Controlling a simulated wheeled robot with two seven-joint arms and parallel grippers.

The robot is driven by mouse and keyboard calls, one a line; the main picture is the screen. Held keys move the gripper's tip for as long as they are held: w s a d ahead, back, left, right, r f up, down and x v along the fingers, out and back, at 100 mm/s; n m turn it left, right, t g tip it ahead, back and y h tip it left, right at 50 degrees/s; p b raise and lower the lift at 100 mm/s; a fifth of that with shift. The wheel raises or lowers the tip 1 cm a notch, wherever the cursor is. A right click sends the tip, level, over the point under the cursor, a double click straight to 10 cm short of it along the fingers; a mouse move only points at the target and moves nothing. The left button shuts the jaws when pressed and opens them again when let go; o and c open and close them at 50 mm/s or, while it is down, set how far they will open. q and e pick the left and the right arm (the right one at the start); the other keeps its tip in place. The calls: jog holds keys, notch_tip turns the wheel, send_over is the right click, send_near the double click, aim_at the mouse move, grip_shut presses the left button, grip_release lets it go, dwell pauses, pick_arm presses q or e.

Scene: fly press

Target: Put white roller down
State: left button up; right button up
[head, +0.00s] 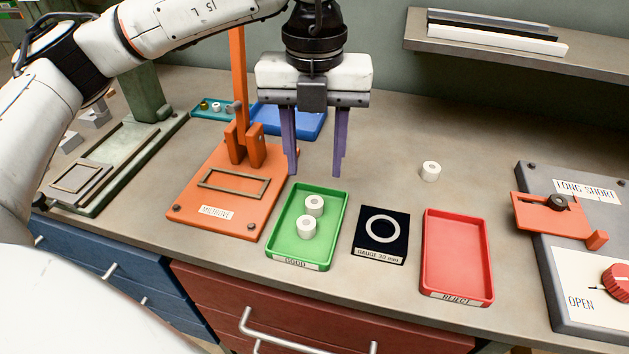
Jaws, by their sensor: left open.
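Two white rollers stand in the green tray, one toward the back (314,205) and one in front of it (306,228). A third white roller (431,171) stands alone on the bare worktop behind the red tray. The green tray (273,247) is labelled GOOD. My left gripper (316,172) points down above the worktop, just behind the green tray. Its two purple fingers are wide apart, with nothing between them. My right gripper is not in the view.
The black gauge block (382,254) lies between the green tray and the red reject tray (457,262). An orange fixture (214,205) stands at left, with a blue tray (300,122) behind it. A grey panel (575,250) is at right. The worktop behind the red tray is mostly clear.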

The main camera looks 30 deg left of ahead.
pick_arm(q)
jog(key=shift+r, duration=2.35)
